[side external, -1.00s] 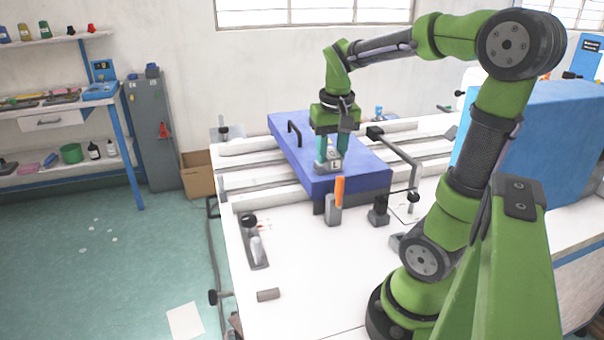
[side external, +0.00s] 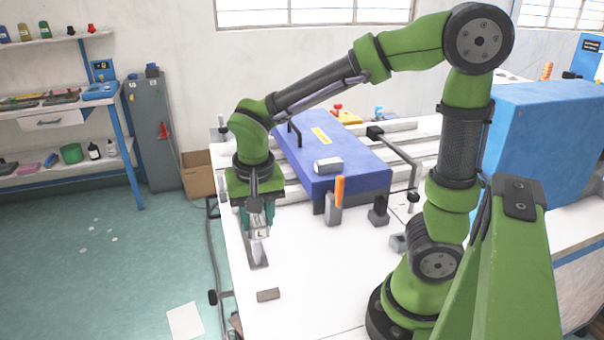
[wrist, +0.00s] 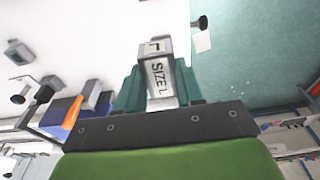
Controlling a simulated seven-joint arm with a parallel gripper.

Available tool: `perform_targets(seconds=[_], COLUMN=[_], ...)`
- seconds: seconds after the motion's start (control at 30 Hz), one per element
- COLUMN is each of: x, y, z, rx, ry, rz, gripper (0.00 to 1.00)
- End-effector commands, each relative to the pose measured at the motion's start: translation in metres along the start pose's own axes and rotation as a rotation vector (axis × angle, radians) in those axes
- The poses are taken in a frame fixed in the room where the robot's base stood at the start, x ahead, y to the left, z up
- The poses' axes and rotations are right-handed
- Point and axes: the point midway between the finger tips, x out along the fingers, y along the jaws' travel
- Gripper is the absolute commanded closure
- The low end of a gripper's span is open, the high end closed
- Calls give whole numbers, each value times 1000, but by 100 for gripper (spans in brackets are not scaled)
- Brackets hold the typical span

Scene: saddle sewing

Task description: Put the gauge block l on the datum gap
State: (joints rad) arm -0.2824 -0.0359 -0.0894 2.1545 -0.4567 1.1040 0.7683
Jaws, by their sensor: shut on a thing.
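My gripper (side external: 258,218) hangs above the white table's left part, to the left of the blue saddle (side external: 350,172). It is shut on the gauge block l (wrist: 158,75), a light grey block marked "SIZE L" and "L" in the wrist view. In the side view the block is mostly hidden between the teal fingers. A second grey block (side external: 327,165) lies on the saddle top. I cannot tell which spot is the datum gap.
An orange-handled clamp (side external: 338,190) stands at the saddle's front edge. A black handle (side external: 294,132) rises from the saddle. A small grey-brown bar (side external: 268,295) lies near the table's front left.

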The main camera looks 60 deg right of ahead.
Motion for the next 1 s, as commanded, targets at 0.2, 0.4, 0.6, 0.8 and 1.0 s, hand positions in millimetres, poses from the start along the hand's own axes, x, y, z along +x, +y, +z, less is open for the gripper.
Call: perform_targets(seconds=[0.2,0.4,0.6,0.8,1.0], x=[50,80,109,132,149], y=[1,1,0,1,0], z=[8,12,16,20,22], rx=[-3,-3,-2,-2,-1], ry=[-2,-2,-1,-2,0], rz=[4,4,2,4,0], gripper=[100,100,100,100,100])
